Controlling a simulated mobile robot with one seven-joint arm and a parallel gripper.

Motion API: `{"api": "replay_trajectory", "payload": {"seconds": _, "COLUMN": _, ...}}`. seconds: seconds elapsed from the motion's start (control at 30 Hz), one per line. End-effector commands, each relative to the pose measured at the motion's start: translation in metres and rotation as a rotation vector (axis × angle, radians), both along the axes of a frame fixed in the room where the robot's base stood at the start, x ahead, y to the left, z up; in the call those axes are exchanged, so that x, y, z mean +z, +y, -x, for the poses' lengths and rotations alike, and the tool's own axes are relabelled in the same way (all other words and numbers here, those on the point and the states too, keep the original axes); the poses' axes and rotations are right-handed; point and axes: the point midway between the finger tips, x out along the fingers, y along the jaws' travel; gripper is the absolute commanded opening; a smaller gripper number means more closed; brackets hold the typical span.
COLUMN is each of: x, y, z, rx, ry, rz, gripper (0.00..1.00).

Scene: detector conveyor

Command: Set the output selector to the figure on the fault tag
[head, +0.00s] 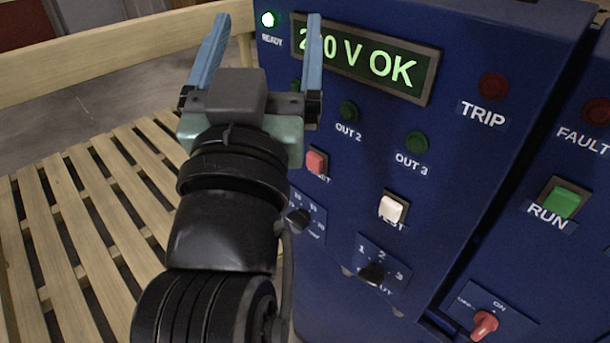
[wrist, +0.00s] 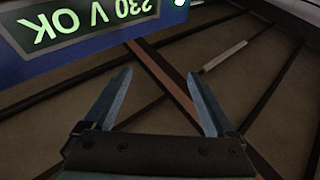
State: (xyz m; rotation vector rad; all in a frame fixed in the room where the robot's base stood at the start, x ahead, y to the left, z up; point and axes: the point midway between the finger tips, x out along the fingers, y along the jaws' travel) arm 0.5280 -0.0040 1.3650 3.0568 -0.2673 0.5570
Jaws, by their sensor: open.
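The output selector (head: 373,274) is a black knob low on the blue panel in the head view. Its plate carries the figures 1, 2 and 3; the knob's exact setting is too small to tell. No fault tag can be made out in either view. My gripper (head: 262,50) is open and empty, raised near the top left of the panel, well above the selector. Its blue fingers also show in the wrist view (wrist: 160,100), apart, beside the lit display. My right finger covers part of the display (head: 370,60), which reads 230 V OK.
Left of the selector are another black knob (head: 298,220) and a red button (head: 317,161). A white button (head: 393,207) sits above it. A red switch (head: 485,324) and green RUN button (head: 563,201) are at right. A slatted wooden pallet (head: 85,220) lies left.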

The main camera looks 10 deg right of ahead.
Motion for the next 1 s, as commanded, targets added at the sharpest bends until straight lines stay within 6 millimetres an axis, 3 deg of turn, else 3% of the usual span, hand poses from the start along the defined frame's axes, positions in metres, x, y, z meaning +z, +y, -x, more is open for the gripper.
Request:
{"api": "replay_trajectory", "payload": {"seconds": 0.03, "x": -0.047, "y": 0.000, "z": -0.010, "rx": -0.039, "ry": 0.093, "rz": 0.000, "gripper": 0.90}}
{"api": "replay_trajectory", "payload": {"seconds": 0.2, "x": -0.181, "y": -0.009, "z": -0.014, "rx": -0.228, "ry": 0.367, "rz": 0.016, "gripper": 0.90}}
{"api": "replay_trajectory", "payload": {"seconds": 0.3, "x": -0.261, "y": -0.018, "z": 0.006, "rx": -0.376, "ry": 0.505, "rz": 0.056, "gripper": 0.90}}
{"api": "replay_trajectory", "payload": {"seconds": 0.43, "x": -0.336, "y": -0.027, "z": 0.047, "rx": -0.568, "ry": 0.606, "rz": 0.139, "gripper": 0.90}}
{"api": "replay_trajectory", "payload": {"seconds": 0.53, "x": -0.367, "y": -0.032, "z": 0.077, "rx": -0.682, "ry": 0.621, "rz": 0.202, "gripper": 0.90}}
{"api": "replay_trajectory", "payload": {"seconds": 0.7, "x": -0.386, "y": -0.033, "z": 0.108, "rx": -0.784, "ry": 0.600, "rz": 0.267, "gripper": 0.90}}
{"api": "replay_trajectory", "payload": {"seconds": 0.83, "x": -0.387, "y": -0.038, "z": 0.111, "rx": -0.805, "ry": 0.590, "rz": 0.279, "gripper": 0.90}}
{"api": "replay_trajectory", "payload": {"seconds": 1.0, "x": -0.385, "y": -0.057, "z": 0.097, "rx": -0.809, "ry": 0.590, "rz": 0.277, "gripper": 0.90}}
